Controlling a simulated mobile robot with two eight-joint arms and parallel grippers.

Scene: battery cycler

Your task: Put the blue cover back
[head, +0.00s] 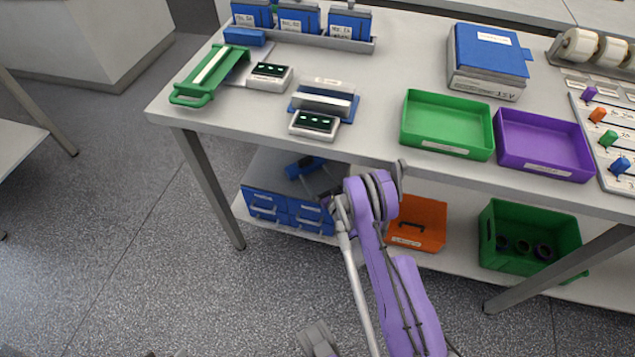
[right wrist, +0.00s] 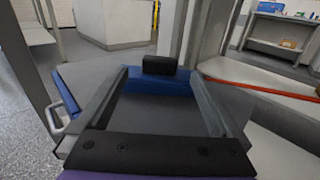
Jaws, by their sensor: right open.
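My right gripper (head: 312,178) is open over the top of the blue drawer cabinet on the lower shelf. In the right wrist view its two fingers (right wrist: 157,95) reach forward on either side of a blue piece with a black block on it, which looks like the blue cover (right wrist: 155,84). The piece also shows in the head view (head: 305,166), partly hidden by my gripper. I cannot tell whether the fingers touch it. On the tabletop are a fixture with a blue base (head: 325,100) and one with a green frame (head: 208,74).
The table edge and a table leg (head: 208,185) stand close above and left of the drawer cabinet (head: 285,212). An orange bin (head: 418,222) and a green crate (head: 530,240) are on the lower shelf. Green (head: 447,124) and purple (head: 543,144) trays stand on the tabletop.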

